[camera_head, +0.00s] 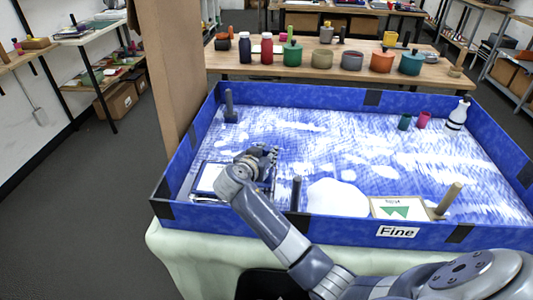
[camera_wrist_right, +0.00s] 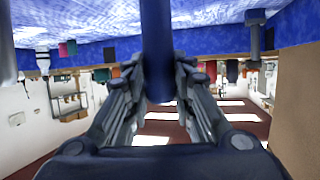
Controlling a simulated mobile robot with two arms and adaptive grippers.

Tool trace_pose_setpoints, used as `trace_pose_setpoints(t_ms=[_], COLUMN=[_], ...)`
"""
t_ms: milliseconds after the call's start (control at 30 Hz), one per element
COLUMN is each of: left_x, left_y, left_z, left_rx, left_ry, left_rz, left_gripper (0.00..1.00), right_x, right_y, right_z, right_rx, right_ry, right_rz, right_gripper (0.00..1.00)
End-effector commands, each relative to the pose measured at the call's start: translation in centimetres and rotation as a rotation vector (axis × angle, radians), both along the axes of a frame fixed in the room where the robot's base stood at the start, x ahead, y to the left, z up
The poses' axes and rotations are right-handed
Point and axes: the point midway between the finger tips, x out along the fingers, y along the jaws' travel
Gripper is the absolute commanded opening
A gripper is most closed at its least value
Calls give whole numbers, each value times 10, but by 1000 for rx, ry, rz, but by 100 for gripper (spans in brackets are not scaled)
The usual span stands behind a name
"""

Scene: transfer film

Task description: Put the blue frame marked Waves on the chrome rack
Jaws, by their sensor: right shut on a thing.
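A flat frame with a dark rim and pale middle (camera_head: 208,178) lies at the left end of the blue-walled tray (camera_head: 345,228). My right gripper (camera_head: 270,156) is over its right part and hides much of it. In the right wrist view my right gripper (camera_wrist_right: 160,100) is shut on a dark blue upright handle (camera_wrist_right: 157,45), which stands between the fingers. No Waves mark can be read, so I cannot confirm which frame this is. I cannot make out a chrome rack. My left gripper is not in view.
A frame with a green picture (camera_head: 395,212) and a wooden post (camera_head: 448,199) lies at the tray's front right. Cups and a white bottle (camera_head: 457,115) stand at the back right. A cardboard panel (camera_head: 172,75) rises left.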

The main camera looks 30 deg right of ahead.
Motion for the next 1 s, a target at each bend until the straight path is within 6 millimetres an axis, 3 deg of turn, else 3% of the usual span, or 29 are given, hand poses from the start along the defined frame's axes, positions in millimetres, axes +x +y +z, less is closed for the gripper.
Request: trace_pose_setpoints(t_ms=[233, 267, 333, 767, 1000], left_x=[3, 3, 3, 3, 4], left_y=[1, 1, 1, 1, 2], left_z=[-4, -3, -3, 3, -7], left_rx=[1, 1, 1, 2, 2], left_ry=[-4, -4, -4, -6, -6], left_rz=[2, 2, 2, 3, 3], left_gripper=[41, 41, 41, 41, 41], right_x=[0, 0, 0, 0, -23], right_y=[0, 0, 0, 0, 32], right_z=[-4, -3, -3, 4, 15], right_rx=[1, 1, 0, -1, 4], right_ry=[-2, -1, 0, -1, -2], right_rz=[0, 0, 0, 0, 3], right_gripper=[0, 27, 43, 43, 43])
